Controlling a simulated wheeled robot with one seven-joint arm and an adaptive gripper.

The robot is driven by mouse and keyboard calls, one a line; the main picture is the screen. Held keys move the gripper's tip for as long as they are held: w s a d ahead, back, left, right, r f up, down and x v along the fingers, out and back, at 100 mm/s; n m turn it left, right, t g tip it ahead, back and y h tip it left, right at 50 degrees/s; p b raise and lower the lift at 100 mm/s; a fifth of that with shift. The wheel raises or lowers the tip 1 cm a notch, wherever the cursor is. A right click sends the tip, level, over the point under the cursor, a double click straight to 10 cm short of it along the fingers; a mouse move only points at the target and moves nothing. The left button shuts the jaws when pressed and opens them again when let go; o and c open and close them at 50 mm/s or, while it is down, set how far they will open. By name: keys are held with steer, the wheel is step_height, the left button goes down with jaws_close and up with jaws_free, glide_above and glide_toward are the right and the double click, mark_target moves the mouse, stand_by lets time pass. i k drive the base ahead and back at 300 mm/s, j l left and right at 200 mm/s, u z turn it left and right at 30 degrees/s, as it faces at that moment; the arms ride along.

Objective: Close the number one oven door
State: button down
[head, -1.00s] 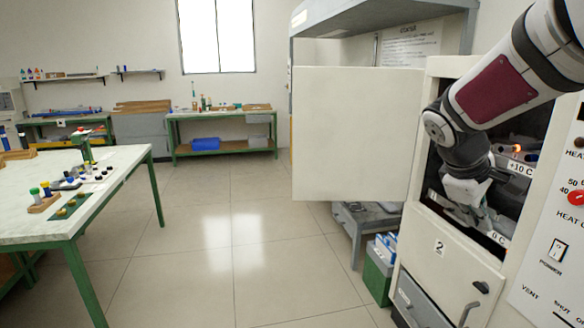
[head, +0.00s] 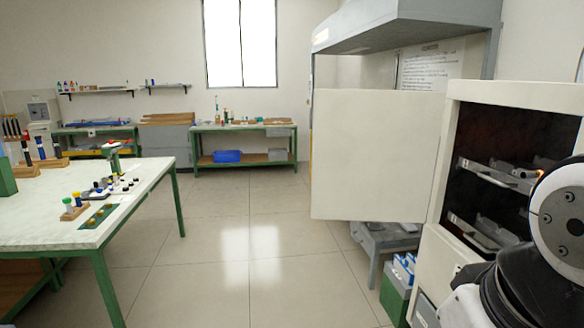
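The oven door (head: 378,155) is a plain cream panel, swung wide open to the left of the oven. The oven (head: 449,150) stands at the right with its dark upper chamber uncovered. Metal shelves (head: 492,172) show inside it, with a small orange glow near the upper one. My arm covers the lower right of the view, in front of the oven. My gripper is not in view, so whether it is open or shut does not show. No number one label is visible on the door face that I see.
A grey fume hood (head: 405,14) stands behind the door. A green box (head: 394,296) with blue and white items sits on the floor left of the oven. A work table (head: 130,185) is at the left. The tiled floor (head: 240,260) between is clear.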

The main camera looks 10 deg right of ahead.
mark_target(375, 152)
steer(key=z, duration=0.65)
steer(key=i+j+z, duration=0.1)
steer(key=z, duration=1.15)
steer(key=j+z, duration=0.15)
steer(key=z, duration=0.5)
steer(key=j+z, duration=0.1)
steer(key=z, duration=0.55)
steer(key=j+z, duration=0.15)
steer(key=z, duration=1.15)
steer(key=j+z, duration=0.15)
steer(key=z, duration=0.5)
steer(key=k+z, duration=0.4)
steer(key=k, duration=1.55)
steer(key=k+j+u, duration=0.1)
steer(key=k+u, duration=0.2)
steer(key=k, duration=1.6)
steer(key=k+j+u, duration=0.1)
steer(key=k+u, duration=0.15)
steer(key=k, duration=0.15)
steer(key=k+j+u, duration=0.25)
steer(key=k, duration=0.15)
steer(key=k+u, duration=0.15)
steer(key=u, duration=0.2)
steer(key=k+u, duration=0.1)
steer(key=u, duration=0.25)
steer(key=k+u, duration=0.15)
steer(key=u, duration=0.25)
